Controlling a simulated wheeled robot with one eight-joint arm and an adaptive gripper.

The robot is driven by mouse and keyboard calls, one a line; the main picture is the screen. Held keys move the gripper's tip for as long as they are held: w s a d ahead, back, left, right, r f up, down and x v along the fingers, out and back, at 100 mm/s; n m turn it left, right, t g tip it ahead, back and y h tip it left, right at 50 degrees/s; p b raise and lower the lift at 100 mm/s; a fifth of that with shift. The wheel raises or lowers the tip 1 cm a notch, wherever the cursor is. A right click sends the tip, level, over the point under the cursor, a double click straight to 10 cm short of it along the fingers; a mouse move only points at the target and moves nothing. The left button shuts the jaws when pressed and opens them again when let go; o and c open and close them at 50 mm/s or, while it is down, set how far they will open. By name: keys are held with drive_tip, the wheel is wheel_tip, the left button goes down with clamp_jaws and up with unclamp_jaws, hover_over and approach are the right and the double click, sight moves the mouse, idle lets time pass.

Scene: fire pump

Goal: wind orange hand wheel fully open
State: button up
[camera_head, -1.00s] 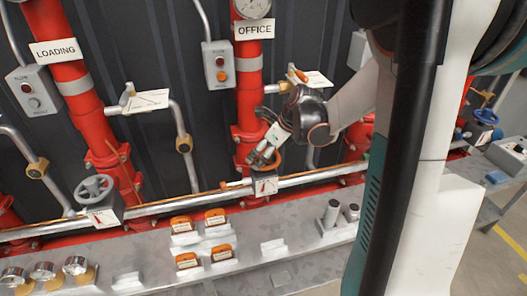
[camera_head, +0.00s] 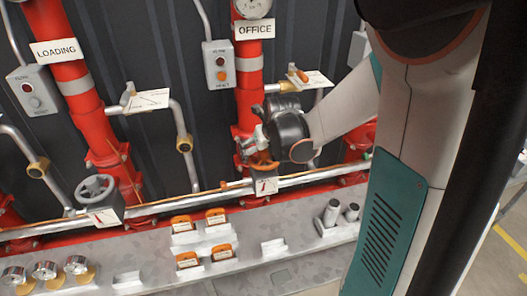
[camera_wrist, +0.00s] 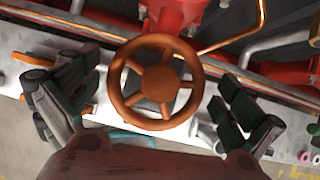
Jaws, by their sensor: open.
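The orange hand wheel (camera_wrist: 158,82) fills the middle of the wrist view, with its spokes and hub facing the camera. In the head view the orange hand wheel (camera_head: 262,164) shows low on the red OFFICE pipe, partly hidden by my gripper. My gripper (camera_wrist: 150,105) is open, with one dark-padded finger on each side of the wheel and gaps between the fingers and the rim. In the head view my gripper (camera_head: 250,146) is just above the wheel. A small white gauge with a red pointer (camera_head: 265,186) sits just below the wheel.
A grey hand wheel (camera_head: 95,188) stands on the LOADING pipe (camera_head: 72,80) at left. A grey switch box (camera_head: 218,66) is beside the OFFICE pipe (camera_head: 248,95). A horizontal silver pipe (camera_head: 170,203) runs below. Orange-topped blocks (camera_head: 190,260) sit on the grey ledge in front.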

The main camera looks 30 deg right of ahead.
drive_tip(key=shift+c, duration=0.2)
drive_tip(key=c, duration=1.2)
drive_tip(key=n+y, duration=0.1)
drive_tip(key=n, duration=0.2)
drive_tip(key=shift+s+y, duration=0.1)
drive_tip(key=shift+y, duration=0.3)
drive_tip(key=n+y, duration=0.2)
drive_tip(key=n, duration=0.2)
drive_tip(key=shift+n+g+b, duration=0.3)
drive_tip(key=o, duration=1.2)
drive_tip(key=shift+f, duration=0.1)
drive_tip(key=shift+o, duration=0.2)
drive_tip(key=shift+r+p, duration=2.65)
drive_tip(key=shift+r, duration=0.95)
